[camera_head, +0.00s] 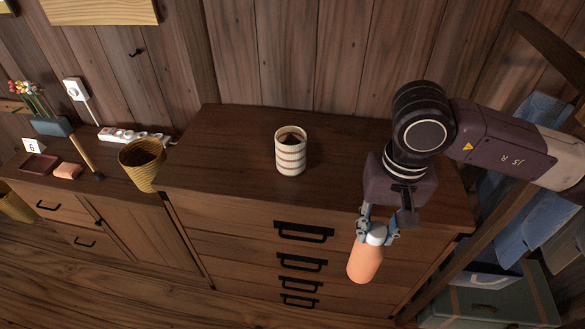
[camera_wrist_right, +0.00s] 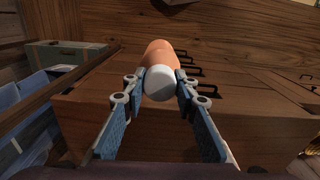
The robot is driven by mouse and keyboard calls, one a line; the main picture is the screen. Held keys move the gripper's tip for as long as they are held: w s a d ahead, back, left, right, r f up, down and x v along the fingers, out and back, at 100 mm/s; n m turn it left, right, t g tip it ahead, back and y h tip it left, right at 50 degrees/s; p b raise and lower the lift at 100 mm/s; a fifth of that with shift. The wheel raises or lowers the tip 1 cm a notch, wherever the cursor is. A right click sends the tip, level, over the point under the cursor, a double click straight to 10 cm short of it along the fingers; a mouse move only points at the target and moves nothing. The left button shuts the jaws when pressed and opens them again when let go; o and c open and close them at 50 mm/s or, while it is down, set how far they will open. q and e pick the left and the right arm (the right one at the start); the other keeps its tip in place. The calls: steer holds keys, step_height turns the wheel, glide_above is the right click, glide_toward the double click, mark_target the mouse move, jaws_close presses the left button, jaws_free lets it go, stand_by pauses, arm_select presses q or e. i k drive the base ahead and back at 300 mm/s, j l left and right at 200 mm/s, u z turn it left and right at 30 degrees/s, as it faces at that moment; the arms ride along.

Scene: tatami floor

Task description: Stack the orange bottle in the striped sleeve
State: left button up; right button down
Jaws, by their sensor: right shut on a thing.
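The orange bottle (camera_head: 366,262) with a white cap is held in my right gripper (camera_head: 376,234), which is shut on it around the cap end. The bottle hangs below the gripper, in front of the dresser's front edge. In the right wrist view the bottle (camera_wrist_right: 161,58) lies between the two fingers (camera_wrist_right: 159,88), white cap toward the camera. The striped sleeve (camera_head: 290,156), white with brown bands, stands upright on the dresser top, left of the gripper and apart from it. Its mouth is open and dark inside. My left gripper is not in view.
The dresser top (camera_head: 225,150) is clear around the sleeve. A yellow woven basket (camera_head: 142,165) stands at its left. A power strip (camera_head: 135,135), a hammer-like tool (camera_head: 86,157) and a flower pot (camera_head: 52,126) are further left. A wooden rack with blue cloths (camera_head: 540,220) stands at right.

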mark_target(291, 166)
steer(key=k+u, duration=0.1)
steer(key=u, duration=0.25)
steer(key=k+j+u, duration=0.1)
steer(key=u, duration=0.3)
steer(key=k+j+u, duration=0.1)
steer(key=u, duration=0.25)
